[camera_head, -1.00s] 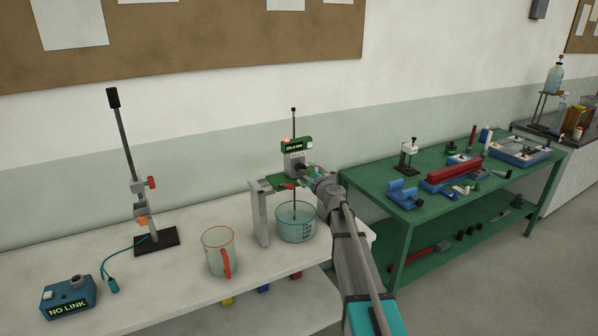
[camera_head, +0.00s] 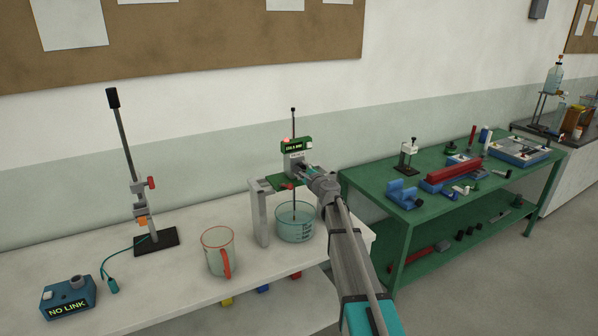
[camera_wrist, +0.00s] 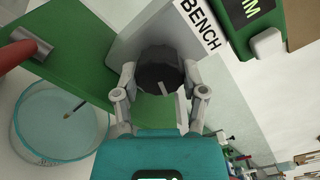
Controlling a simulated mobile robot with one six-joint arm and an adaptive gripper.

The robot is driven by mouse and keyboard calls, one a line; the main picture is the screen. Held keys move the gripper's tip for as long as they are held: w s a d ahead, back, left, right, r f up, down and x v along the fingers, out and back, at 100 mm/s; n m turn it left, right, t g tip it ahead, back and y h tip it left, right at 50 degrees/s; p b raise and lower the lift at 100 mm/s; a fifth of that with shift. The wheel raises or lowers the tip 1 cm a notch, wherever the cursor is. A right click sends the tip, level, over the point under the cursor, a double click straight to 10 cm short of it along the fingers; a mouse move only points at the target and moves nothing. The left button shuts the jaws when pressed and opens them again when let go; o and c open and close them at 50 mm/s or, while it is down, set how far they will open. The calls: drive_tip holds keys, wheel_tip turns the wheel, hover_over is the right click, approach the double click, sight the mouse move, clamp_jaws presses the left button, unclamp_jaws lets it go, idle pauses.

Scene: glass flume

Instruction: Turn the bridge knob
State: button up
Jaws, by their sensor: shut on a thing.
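The bridge knob (camera_wrist: 158,68) is a dark round knob with a pale mark, on the grey body (camera_wrist: 150,38) of the bridge unit in the wrist view. My gripper (camera_wrist: 161,80) is shut on it, with one finger on each side. In the head view my gripper (camera_head: 309,172) reaches the front of the bridge unit (camera_head: 292,160) from the right. The knob itself is hidden there behind my gripper. The unit's green display box (camera_head: 293,146) sits above, with a lit readout too small to read.
A green plate (camera_wrist: 75,45) spans beside the unit, above a glass dish of liquid (camera_wrist: 55,122). A measuring jug (camera_head: 217,252), a clamp stand (camera_head: 157,240) and a "NO LINK" box (camera_head: 67,297) stand to the left. A green table (camera_head: 440,195) with apparatus is on the right.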

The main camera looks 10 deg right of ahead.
drive_tip(key=c, duration=0.3)
drive_tip(key=shift+n, duration=1)
drive_tip(key=o, duration=1.1)
drive_tip(key=shift+o, duration=0.2)
drive_tip(key=shift+s, duration=0.1)
drive_tip(key=v, duration=1.1)
drive_tip(key=shift+s, duration=0.35)
